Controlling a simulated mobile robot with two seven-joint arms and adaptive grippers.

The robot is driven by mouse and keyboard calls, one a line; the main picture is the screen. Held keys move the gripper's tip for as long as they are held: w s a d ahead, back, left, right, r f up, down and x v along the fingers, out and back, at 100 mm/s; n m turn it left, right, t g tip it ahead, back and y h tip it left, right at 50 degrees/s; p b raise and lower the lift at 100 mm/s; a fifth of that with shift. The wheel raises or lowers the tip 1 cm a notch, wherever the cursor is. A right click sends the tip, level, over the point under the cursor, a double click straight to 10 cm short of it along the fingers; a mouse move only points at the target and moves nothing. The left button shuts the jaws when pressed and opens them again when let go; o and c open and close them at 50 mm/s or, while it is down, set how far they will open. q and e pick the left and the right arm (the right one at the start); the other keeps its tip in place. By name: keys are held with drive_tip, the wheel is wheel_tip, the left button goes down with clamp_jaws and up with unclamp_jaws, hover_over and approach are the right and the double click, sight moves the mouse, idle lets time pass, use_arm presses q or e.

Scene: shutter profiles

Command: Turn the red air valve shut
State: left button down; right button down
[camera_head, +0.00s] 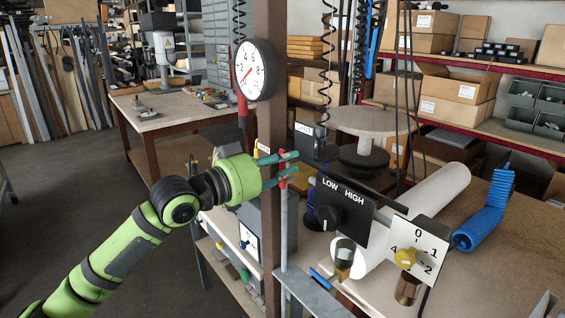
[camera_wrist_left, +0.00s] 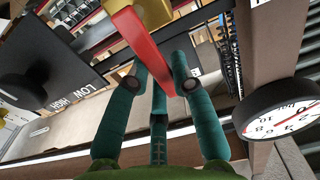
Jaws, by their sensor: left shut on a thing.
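The red air valve's lever (camera_wrist_left: 143,45) runs between the teal fingers of my left gripper (camera_wrist_left: 158,84) in the left wrist view. A brass-coloured valve body (camera_wrist_left: 148,12) shows at the lever's far end. In the head view, my left gripper (camera_head: 287,165) comes in from the left beside the brown post and is shut on the lever, of which only a small red part (camera_head: 289,174) shows between and beside the fingers. The valve body is hard to make out there. My right gripper is in neither view.
A round pressure gauge (camera_head: 254,69) hangs on the brown post (camera_head: 270,130) above the gripper. A black LOW/HIGH switch panel (camera_head: 341,212) and a white numbered dial plate (camera_head: 417,248) stand to the right. A blue coiled hose (camera_head: 484,218) lies on the bench.

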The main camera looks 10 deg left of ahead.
use_arm(q)
drive_tip(key=c, duration=1)
unclamp_jaws()
drive_tip(key=shift+c, duration=0.2)
drive_tip(key=v, duration=1.2)
